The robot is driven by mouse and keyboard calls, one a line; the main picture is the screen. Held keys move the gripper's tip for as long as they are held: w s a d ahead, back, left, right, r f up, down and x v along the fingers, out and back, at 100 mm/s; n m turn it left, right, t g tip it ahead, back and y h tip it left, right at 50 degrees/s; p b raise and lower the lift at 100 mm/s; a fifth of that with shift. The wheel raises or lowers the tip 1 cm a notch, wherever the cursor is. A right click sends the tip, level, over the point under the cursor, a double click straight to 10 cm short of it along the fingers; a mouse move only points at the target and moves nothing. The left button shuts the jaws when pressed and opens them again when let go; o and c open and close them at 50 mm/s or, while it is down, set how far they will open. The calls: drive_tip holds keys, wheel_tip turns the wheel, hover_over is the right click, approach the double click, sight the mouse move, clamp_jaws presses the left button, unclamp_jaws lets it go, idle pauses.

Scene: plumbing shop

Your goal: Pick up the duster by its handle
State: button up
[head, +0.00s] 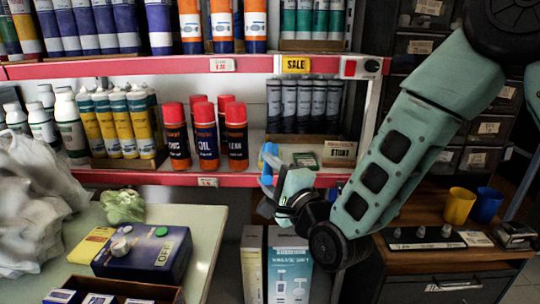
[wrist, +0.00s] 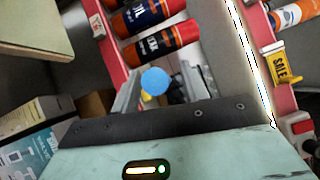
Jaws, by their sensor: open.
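My gripper (head: 273,176) is open in front of the lower red-edged shelf, at its right-hand part. A small blue piece (head: 268,152) shows at its fingertips in the head view. In the wrist view a round blue end (wrist: 154,80) lies between the two grey fingers, with a gap beside it. It may be the end of the duster's handle, but I cannot make out a whole duster in either view. Whether the fingers touch the blue piece cannot be told.
Red-capped cans (head: 206,135) stand on the shelf left of my gripper. Dark tubes (head: 303,105) stand behind it. A table (head: 205,225) with a dark blue box (head: 145,252) is at the left. Cartons (head: 288,265) stand below. A wooden cabinet with yellow (head: 459,206) and blue cups (head: 486,206) is right.

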drive_tip(key=shift+w+a, duration=0.3)
drive_tip(key=shift+w, duration=0.15)
clamp_jaws()
drive_tip(key=shift+r, duration=0.1)
